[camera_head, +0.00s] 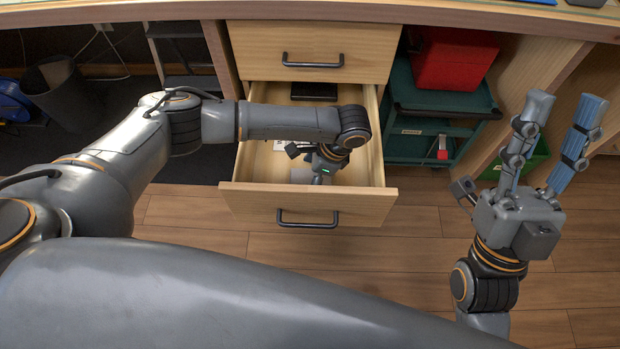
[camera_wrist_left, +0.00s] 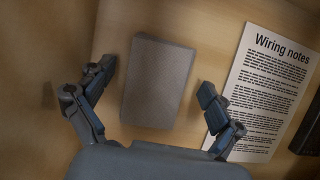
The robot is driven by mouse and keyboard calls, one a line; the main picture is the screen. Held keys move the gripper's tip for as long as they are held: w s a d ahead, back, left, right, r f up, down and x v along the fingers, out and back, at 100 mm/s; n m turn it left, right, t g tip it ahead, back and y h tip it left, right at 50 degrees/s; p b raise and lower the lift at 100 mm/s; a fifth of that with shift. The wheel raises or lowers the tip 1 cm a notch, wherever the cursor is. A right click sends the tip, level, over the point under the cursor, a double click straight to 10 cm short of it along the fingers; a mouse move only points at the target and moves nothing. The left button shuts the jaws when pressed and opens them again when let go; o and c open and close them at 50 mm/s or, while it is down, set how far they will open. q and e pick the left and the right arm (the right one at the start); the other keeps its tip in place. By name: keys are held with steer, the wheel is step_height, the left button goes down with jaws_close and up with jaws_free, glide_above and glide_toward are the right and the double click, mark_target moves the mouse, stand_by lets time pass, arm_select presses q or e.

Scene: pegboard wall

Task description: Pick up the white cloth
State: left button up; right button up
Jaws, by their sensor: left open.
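The cloth (camera_wrist_left: 157,85) looks like a flat, greyish rectangle on the drawer floor in the left wrist view, shaded there. In the head view a pale patch of it (camera_head: 302,175) shows inside the open drawer, partly hidden by my left gripper (camera_head: 318,172). My left gripper reaches down into the drawer over the cloth. In the left wrist view its two fingers (camera_wrist_left: 157,79) are spread apart, one on each side of the cloth, with nothing held. My right gripper (camera_head: 567,110) is raised at the right, fingers apart and empty.
The drawer (camera_head: 308,198) is pulled out, its walls close around my left gripper. A "Wiring notes" sheet (camera_wrist_left: 262,85) lies beside the cloth, with a dark object (camera_wrist_left: 309,125) past it. A green tool cart (camera_head: 425,125) with a red box (camera_head: 453,62) stands right of the drawer.

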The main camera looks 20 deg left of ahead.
stand_by(0.4)
arm_select(q)
steer(key=c, duration=1.1)
